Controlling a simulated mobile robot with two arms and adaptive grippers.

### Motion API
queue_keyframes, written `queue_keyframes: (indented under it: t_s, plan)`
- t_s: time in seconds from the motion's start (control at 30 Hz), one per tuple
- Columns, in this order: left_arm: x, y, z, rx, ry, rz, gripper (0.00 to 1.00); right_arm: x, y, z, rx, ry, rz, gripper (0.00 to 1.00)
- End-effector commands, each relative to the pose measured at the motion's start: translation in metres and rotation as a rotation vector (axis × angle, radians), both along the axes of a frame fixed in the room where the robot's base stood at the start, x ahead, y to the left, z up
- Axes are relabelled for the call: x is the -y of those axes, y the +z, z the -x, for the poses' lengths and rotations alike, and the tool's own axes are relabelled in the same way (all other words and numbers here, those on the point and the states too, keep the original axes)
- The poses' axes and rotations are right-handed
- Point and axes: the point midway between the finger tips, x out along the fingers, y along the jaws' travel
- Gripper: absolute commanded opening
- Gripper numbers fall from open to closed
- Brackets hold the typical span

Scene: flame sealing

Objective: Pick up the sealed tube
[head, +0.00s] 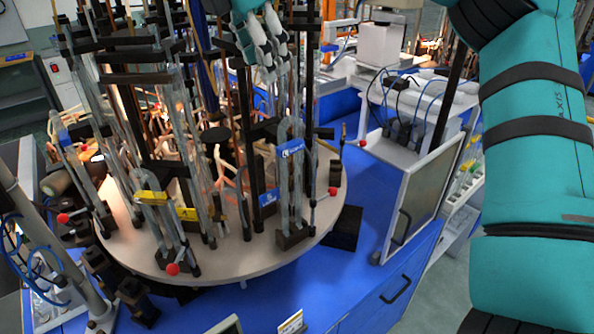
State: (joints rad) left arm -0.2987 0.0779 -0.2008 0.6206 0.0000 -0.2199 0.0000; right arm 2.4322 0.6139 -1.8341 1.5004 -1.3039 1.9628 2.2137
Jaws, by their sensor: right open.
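Several upright glass tubes stand on a round pale turntable (225,260). One bent glass tube with a blue tag (291,149) stands at the turntable's right front, its foot in a dark block. Another pair of tubes with a yellow tag (152,197) stands at the left front. I cannot tell which tube is the sealed one. My right gripper (262,55) is open at the top centre, its pale fingers pointing down above the blue-tagged tube. Dark rods and clamps near the fingers make the exact gap unclear. My left gripper is not in view.
Dark stands and clamps crowd the turntable, with glowing orange spots behind them. Red-knobbed levers (172,268) stick out at its rim. A blue bench (368,215) lies under it. A grey-doored cabinet (424,197) stands at right. The blue surface between them is mostly clear.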

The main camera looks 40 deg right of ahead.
Motion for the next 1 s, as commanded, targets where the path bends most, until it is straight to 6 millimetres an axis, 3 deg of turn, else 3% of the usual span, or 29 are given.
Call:
queue_keyframes:
  t_s: [0.07, 0.17, 0.63, 1.0]
  plan:
    - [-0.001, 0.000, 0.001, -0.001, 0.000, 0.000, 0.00, 0.014, 0.011, 0.006, 0.016, -0.061, 0.026, 0.45]
    - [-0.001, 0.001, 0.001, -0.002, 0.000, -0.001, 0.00, 0.022, 0.006, 0.006, 0.015, -0.081, 0.035, 0.45]
    - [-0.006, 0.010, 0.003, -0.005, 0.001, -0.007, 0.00, 0.055, -0.081, -0.014, 0.012, -0.076, 0.032, 0.45]
    - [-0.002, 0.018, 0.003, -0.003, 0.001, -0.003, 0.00, 0.067, -0.108, -0.022, 0.013, -0.076, 0.031, 0.45]
